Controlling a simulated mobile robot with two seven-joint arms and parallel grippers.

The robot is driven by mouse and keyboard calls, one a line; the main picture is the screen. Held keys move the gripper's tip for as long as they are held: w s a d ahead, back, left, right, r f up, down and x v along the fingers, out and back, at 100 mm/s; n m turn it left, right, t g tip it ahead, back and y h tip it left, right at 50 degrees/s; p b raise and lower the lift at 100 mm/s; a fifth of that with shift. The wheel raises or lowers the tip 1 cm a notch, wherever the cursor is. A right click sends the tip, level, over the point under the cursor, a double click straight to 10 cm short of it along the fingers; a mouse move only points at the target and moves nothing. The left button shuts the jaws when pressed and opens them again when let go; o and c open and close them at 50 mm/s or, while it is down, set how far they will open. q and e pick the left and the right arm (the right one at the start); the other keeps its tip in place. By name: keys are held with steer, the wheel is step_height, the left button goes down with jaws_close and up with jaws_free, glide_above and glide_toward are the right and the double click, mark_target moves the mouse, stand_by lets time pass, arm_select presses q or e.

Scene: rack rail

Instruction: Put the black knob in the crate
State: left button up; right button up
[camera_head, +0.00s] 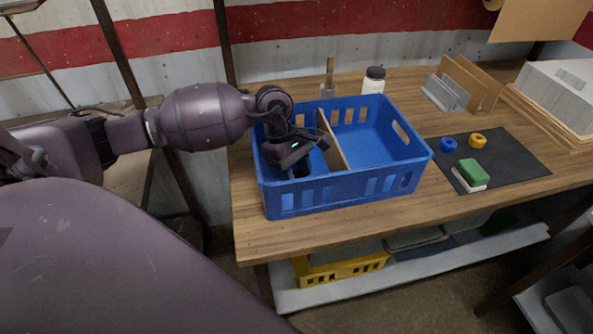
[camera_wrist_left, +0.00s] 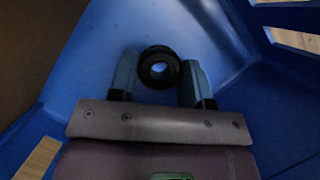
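The black knob (camera_wrist_left: 160,67) is round with a hole in its middle. In the left wrist view it sits between the two fingertips of my left gripper (camera_wrist_left: 160,82), which appear to touch its sides. The blue crate (camera_head: 340,194) stands on the wooden table, with a brown divider (camera_head: 331,139) across its inside. In the head view my left gripper (camera_head: 302,170) reaches down into the crate's left compartment. There the gripper hides the knob. The knob's height above the crate floor is hard to tell. My right gripper is not in view.
A dark mat (camera_head: 508,172) to the right holds a blue ring (camera_head: 448,145), a yellow ring (camera_head: 477,140) and a green-and-white block (camera_head: 472,174). A white bottle (camera_head: 373,82) stands behind the crate. The crate's right compartment looks empty.

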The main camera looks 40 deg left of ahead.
arm_select(q)
steer(key=o, duration=0.4)
steer(key=shift+r, duration=0.2)
steer(key=shift+p+v, duration=0.3)
steer(key=shift+v, duration=5.7)
steer(key=shift+d, duration=0.1)
